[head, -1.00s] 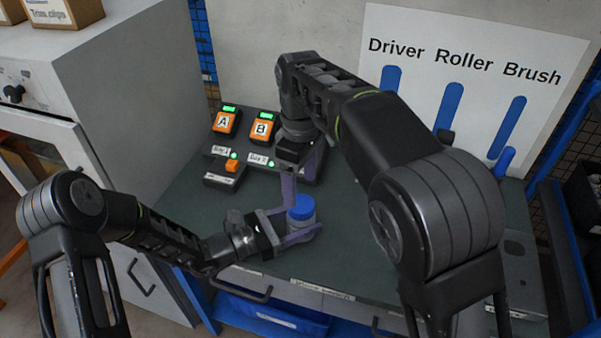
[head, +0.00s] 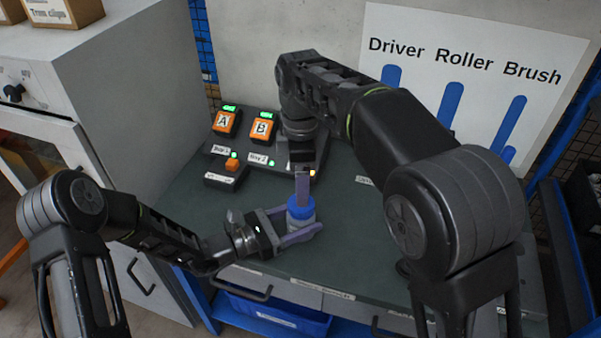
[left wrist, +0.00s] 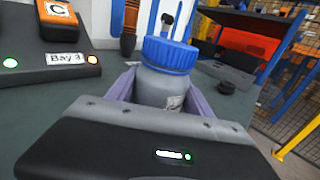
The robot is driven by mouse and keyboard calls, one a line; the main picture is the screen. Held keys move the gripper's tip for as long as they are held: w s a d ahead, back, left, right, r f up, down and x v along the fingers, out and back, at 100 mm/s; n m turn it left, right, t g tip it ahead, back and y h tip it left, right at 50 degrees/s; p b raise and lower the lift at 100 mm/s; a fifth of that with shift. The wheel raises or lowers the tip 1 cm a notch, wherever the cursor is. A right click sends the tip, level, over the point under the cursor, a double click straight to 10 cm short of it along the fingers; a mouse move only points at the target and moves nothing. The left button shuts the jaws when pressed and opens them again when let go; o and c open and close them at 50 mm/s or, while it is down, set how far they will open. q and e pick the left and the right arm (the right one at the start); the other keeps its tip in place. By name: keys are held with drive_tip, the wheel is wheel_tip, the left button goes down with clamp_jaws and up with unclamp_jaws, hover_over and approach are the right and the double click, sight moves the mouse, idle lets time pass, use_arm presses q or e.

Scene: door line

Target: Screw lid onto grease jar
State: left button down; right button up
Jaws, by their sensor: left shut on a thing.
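A grey jar (head: 301,223) with a ribbed blue lid (head: 297,211) on top stands upright above the bench. My left gripper (head: 299,229) is shut on the jar body, one finger on each side. The left wrist view shows the jar (left wrist: 158,88) between the two fingers, with the lid (left wrist: 170,53) seated level on its neck. My right gripper (head: 302,190) points down from above at the lid. Its fingers line up in the head view, so their gap is hidden, and I cannot tell whether they touch the lid.
A dark dock with orange blocks marked A (head: 226,123) and B (head: 262,128) and green lights stands behind the jar at the left. A white tool board (head: 420,80) stands at the back. The green bench top (head: 350,255) is clear right of the jar.

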sight(301, 219)
drive_tip(key=shift+f, duration=3.2)
drive_tip(key=shift+c, duration=0.2)
drive_tip(key=c, duration=1.4)
drive_tip(key=m, duration=0.7)
drive_tip(key=shift+w, duration=0.1)
drive_tip(key=m, duration=1.4)
drive_tip(key=shift+d, duration=0.1)
drive_tip(key=o, duration=1.5)
